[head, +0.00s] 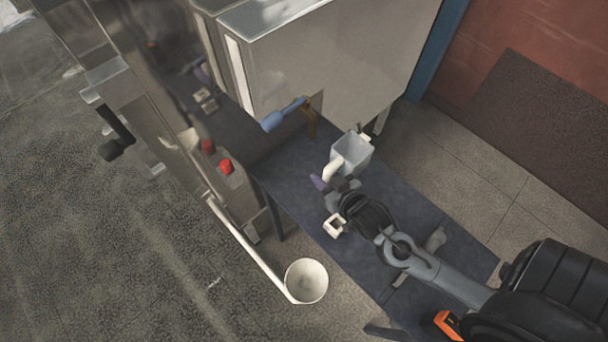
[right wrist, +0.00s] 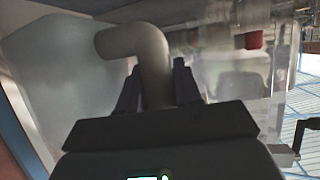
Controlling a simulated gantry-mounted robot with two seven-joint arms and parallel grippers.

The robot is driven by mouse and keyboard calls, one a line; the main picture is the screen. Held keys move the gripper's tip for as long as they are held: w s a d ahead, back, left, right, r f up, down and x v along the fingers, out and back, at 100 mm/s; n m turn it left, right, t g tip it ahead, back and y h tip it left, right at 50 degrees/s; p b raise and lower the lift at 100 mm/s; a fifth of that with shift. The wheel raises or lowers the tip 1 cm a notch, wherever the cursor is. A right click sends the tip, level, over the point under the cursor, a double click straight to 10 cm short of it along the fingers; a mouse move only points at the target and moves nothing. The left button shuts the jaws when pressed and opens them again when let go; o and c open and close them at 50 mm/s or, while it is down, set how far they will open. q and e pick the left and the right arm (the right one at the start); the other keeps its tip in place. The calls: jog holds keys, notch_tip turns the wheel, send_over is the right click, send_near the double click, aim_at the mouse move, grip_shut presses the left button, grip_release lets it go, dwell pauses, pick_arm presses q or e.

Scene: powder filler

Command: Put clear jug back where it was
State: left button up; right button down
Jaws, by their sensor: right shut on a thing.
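The clear jug (head: 352,150) is a pale, see-through square container beside the steel cabinet, over the dark blue mat. Its mouth faces up in the head view. My right gripper (head: 339,180) is shut on the jug's pale curved handle (head: 333,169). In the right wrist view the handle (right wrist: 150,48) stands between the two dark fingers (right wrist: 156,88), and the jug's cloudy wall (right wrist: 65,75) fills the left side. I cannot tell whether the jug's base touches the mat. My left gripper is not in view.
The steel cabinet (head: 330,60) stands behind the jug, with a blue-handled part (head: 283,114) at its lower front. A small white block (head: 335,225) lies near my right wrist. A red button (head: 226,167) and a white round bowl (head: 306,281) are to the left and front. The mat (head: 300,185) has bare room.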

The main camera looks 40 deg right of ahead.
jog(key=shift+w+a+f, duration=0.8)
jog(key=shift+w+f, duration=0.85)
jog(key=shift+w, duration=0.05)
jog(key=shift+w+a+f, duration=0.75)
jog(key=shift+w+f, duration=0.85)
jog(key=shift+w, duration=0.1)
jog(key=shift+w+a+f, duration=0.8)
jog(key=shift+w+f, duration=0.85)
jog(key=shift+w, duration=0.05)
jog(key=shift+f, duration=0.6)
jog(key=c, duration=0.8)
grip_release()
jog(key=shift+f, duration=0.15)
